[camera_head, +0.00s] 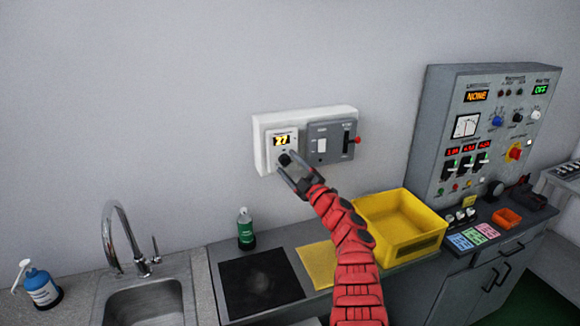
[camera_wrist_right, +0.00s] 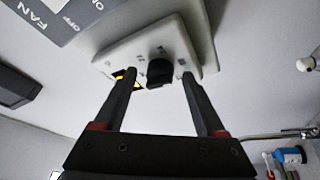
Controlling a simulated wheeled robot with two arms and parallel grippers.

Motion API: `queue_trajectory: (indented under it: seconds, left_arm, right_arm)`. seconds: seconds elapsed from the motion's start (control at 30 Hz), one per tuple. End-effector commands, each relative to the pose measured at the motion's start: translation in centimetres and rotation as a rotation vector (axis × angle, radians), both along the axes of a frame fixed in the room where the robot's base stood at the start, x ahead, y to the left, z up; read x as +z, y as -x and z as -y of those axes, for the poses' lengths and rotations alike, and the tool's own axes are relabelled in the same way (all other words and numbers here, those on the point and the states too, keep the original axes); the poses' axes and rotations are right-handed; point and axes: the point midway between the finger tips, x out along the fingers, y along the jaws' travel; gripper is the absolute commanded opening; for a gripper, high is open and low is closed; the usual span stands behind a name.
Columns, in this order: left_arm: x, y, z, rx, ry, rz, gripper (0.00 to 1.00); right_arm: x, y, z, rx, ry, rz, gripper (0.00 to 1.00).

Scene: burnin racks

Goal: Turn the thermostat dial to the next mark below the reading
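The white thermostat (camera_head: 271,137) is on the wall panel, with a lit yellow display (camera_head: 281,140) that appears to read 27. Its black dial (camera_head: 284,159) sits below the display; in the right wrist view the dial (camera_wrist_right: 160,73) stands out from the white plate, with small marks around it. My right gripper (camera_head: 288,163) is at the dial. In the right wrist view its two fingers are apart, one on each side of the dial, with gaps visible; I cannot tell whether either tip touches it. My left gripper is not in view.
A grey switch box (camera_head: 328,145) with a red-knobbed lever (camera_head: 356,141) adjoins the thermostat on the right. Below are a yellow bin (camera_head: 397,228), a green bottle (camera_head: 245,228) and a sink (camera_head: 145,304). A grey control console (camera_head: 432,130) stands at right. The wall left of the thermostat is clear.

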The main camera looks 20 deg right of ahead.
Motion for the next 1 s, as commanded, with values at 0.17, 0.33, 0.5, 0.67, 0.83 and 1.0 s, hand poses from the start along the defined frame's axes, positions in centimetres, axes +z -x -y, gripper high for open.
queue_trajectory:
  seconds: [0.17,0.33,0.5,0.67,0.83,1.0]
  left_arm:
    - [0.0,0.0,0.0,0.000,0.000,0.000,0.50]
    - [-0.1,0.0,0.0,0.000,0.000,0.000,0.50]
    - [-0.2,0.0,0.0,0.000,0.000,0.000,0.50]
    - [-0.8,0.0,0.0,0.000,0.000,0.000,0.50]
    - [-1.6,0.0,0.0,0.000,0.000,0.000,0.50]
    - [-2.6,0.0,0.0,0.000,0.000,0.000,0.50]
  right_arm:
    - [-0.1,0.1,0.0,0.000,0.000,0.000,0.73]
    - [-0.7,0.9,0.4,-0.002,0.000,-0.004,0.73]
    - [-1.2,2.8,0.8,0.003,0.007,-0.003,0.73]
    - [-2.0,5.0,1.8,-0.002,0.005,-0.003,0.73]
    - [-2.8,7.5,2.6,0.001,0.007,-0.004,0.73]
    - [-3.5,10.3,3.6,0.001,0.006,-0.003,0.73]
